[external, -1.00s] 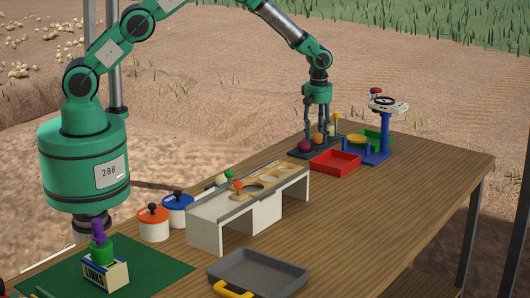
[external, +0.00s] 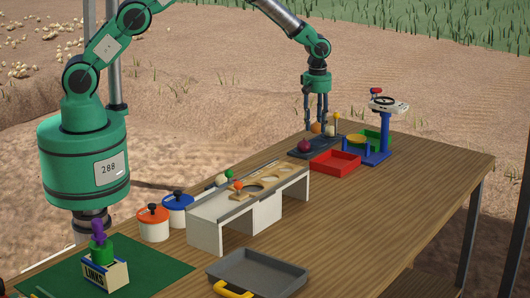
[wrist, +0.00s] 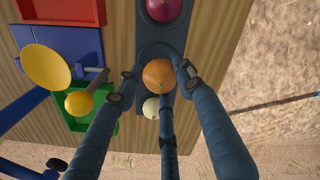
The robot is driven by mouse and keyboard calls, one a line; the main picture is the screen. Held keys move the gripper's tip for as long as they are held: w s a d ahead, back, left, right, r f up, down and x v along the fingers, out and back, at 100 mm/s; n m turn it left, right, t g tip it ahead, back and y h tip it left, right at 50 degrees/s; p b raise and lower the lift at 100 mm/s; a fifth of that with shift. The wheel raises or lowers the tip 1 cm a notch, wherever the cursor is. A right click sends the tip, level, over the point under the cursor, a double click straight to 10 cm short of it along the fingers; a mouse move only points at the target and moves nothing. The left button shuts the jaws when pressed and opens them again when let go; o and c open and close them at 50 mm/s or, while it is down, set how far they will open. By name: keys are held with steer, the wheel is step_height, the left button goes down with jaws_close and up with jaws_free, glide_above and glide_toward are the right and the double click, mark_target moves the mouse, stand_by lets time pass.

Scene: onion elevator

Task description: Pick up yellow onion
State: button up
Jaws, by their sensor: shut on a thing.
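The yellow onion (external: 316,128), orange-yellow in colour, is between the fingers of my gripper (external: 316,124). It also shows in the wrist view (wrist: 158,72), with the fingertips (wrist: 158,80) around it. My gripper is shut on it and holds it a little above the dark tray (wrist: 150,46) at the table's far end. A red onion (external: 305,146) sits in the tray on one side of it, and a pale onion (wrist: 151,107) is on the other side, partly hidden by a finger.
A red bin (external: 335,162) and a green bin (external: 377,139) stand right of the tray. A blue stand with a white scale (external: 388,104) rises beside them. A white bench with a ramp (external: 250,205), lidded pots (external: 153,223) and a grey pan (external: 258,272) are nearer. The table's right side is clear.

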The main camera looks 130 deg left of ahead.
steer(key=s+d+r+p, duration=0.1)
steer(key=s+d+p, duration=0.1)
steer(key=s+d, duration=0.8)
steer(key=shift+s+d, duration=0.35)
steer(key=shift+d, duration=0.3)
